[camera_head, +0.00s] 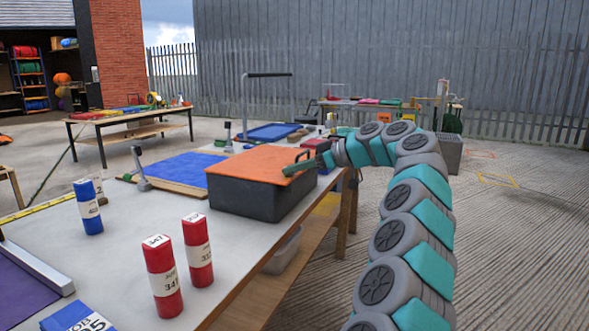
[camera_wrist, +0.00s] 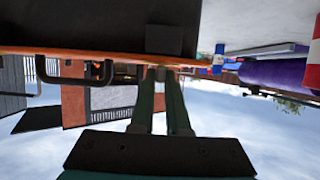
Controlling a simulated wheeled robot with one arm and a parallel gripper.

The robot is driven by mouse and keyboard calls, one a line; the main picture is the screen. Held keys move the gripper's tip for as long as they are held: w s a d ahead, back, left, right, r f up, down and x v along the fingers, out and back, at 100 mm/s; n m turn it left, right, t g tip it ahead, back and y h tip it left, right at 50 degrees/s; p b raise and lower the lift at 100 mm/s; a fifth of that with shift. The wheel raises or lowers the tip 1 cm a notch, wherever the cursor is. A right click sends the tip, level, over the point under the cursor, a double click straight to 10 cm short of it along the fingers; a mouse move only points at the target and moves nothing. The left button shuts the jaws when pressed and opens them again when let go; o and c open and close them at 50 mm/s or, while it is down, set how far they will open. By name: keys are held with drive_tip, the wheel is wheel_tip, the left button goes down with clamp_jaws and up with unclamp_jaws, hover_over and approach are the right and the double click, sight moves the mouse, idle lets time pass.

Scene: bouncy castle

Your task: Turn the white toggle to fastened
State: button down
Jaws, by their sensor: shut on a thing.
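A dark grey box (camera_head: 240,200) with an orange lid (camera_head: 262,160) stands on the long table. My gripper (camera_head: 290,171) is at the lid's right side in the head view. In the wrist view my two green fingers (camera_wrist: 160,76) are close together at the lid's orange edge (camera_wrist: 115,57), shut on a small pale piece that looks like the white toggle (camera_wrist: 160,71). The fingers hide most of it, and I cannot read which way it is turned. A black square part (camera_wrist: 165,40) sits just beyond the fingertips. A black handle (camera_wrist: 75,80) is to their left.
Two red cylinders (camera_head: 162,278) and a blue one (camera_head: 88,207) stand on the table's near part. A grey bin (camera_head: 283,252) is on the shelf below. Open paving lies to the right.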

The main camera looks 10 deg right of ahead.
drive_tip(key=c, duration=0.9)
unclamp_jaws()
drive_tip(key=v, duration=0.7)
drive_tip(key=shift+s+d+r, duration=0.15)
drive_tip(key=shift+s+d, duration=0.1)
drive_tip(key=shift+d, duration=0.05)
